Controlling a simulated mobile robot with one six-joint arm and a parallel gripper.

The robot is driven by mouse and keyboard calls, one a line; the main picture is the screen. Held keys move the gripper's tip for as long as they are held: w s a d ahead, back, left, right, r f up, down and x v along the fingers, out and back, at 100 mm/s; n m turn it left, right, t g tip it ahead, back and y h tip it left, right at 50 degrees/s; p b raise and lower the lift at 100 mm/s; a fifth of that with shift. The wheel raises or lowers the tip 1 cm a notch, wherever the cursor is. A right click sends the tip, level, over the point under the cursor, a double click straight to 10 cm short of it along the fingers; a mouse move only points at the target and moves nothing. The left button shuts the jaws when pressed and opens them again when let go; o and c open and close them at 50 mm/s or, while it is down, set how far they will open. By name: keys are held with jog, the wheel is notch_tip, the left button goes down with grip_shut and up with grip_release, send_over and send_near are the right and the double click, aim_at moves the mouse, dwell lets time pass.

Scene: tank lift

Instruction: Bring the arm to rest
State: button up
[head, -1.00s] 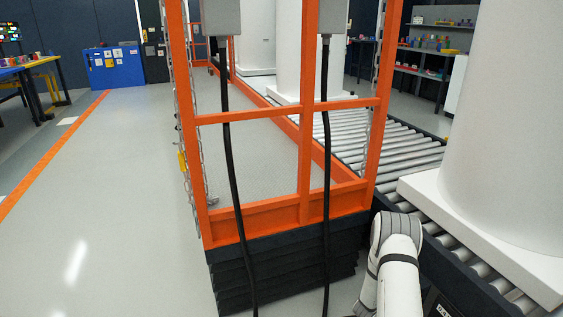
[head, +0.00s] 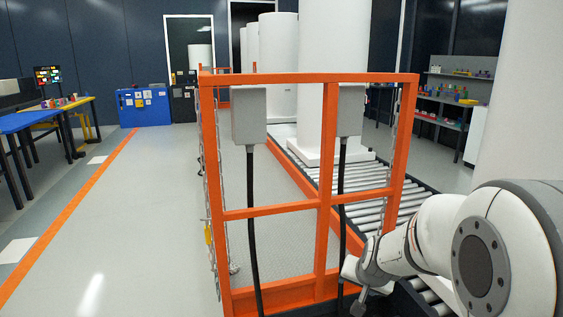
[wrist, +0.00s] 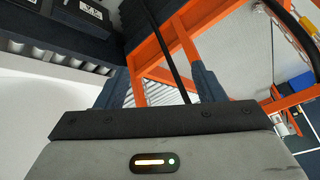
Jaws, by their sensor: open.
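My arm (head: 430,245) reaches in from the right edge of the head view, bent, with a large round joint close to the camera. Its far end is low, in front of the orange lift cage (head: 324,180). My gripper (wrist: 158,86) shows in the wrist view with its two dark fingers wide apart and nothing between them. Beyond the fingers are the cage's orange bars and a black cable (wrist: 166,45). I cannot tell how far the fingers are from the bars. The fingers are not clear in the head view.
Two grey boxes with hanging cables (head: 248,115) are fixed on the cage. A roller conveyor (head: 372,208) with white tanks (head: 333,75) runs behind it on the right. Open floor (head: 120,225) with an orange line lies left. A blue cabinet (head: 144,106) stands at the back.

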jog(key=s+a+r+n+g+p, duration=0.2)
jog(key=s+r+p, duration=0.2)
jog(key=s+r, duration=0.3)
jog(key=s+a+r+n+g+p, duration=0.1)
jog(key=s+r+p, duration=0.3)
jog(key=s+r, duration=0.4)
jog(key=s+n+g, duration=0.1)
jog(key=s, duration=0.6)
jog(key=shift+s+a+n, duration=0.2)
jog(key=shift+a+n, duration=0.2)
